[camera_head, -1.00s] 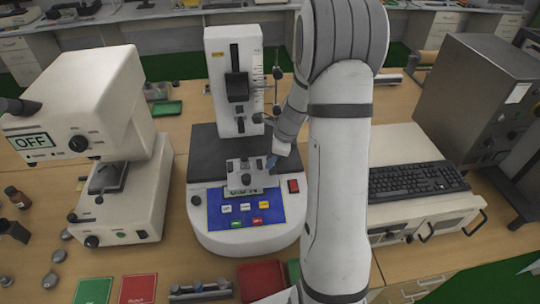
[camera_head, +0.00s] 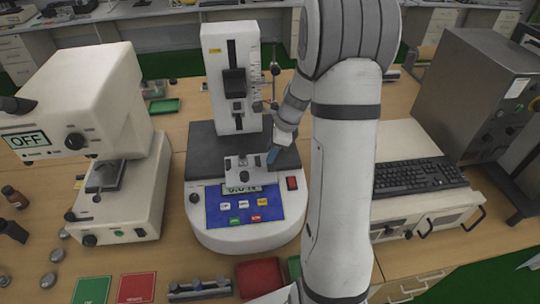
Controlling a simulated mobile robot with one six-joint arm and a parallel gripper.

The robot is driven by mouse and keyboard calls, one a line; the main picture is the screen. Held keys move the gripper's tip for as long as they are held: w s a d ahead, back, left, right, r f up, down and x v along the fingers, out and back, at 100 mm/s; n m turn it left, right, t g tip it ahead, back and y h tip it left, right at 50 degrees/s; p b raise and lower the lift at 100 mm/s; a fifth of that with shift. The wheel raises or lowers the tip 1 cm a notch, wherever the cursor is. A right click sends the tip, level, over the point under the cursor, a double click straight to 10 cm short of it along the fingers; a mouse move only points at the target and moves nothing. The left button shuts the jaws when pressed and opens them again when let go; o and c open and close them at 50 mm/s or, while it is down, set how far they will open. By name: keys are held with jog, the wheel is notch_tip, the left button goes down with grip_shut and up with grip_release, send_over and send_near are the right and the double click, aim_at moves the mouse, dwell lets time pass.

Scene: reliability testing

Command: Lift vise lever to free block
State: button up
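The tester (camera_head: 240,235) is a white machine with a blue button panel, a dark bed and an upright column (camera_head: 231,60). The small grey-white vise (camera_head: 245,168) sits on the bed just behind the panel. Its lever and any block in it are too small to make out. My gripper (camera_head: 275,152) is at the vise's right side, pointing down, with a small blue part at its tip. I cannot tell whether it touches the vise or whether its fingers are apart. My arm hides the area to the right.
A white instrument with an OFF display (camera_head: 30,140) stands on the left. A keyboard (camera_head: 420,176) lies on a white unit at right, beside a grey box (camera_head: 480,100). A green mat (camera_head: 93,290), a red mat (camera_head: 136,288) and a red tray (camera_head: 259,274) lie in front.

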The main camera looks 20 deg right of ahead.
jog(key=v, duration=0.5)
jog(key=shift+b, duration=0.35)
jog(key=s+a+r+n+t+h+b, duration=0.1)
jog(key=s+a+n, duration=0.4)
jog(key=s+n, duration=0.6)
jog(key=s+a+r+n+h+b, duration=0.2)
jog(key=s+a+r+n+b, duration=0.2)
jog(key=s+n, duration=0.7)
jog(key=shift+a+n+t, duration=0.4)
jog(key=shift+a+n, duration=0.1)
jog(key=shift+a, duration=0.3)
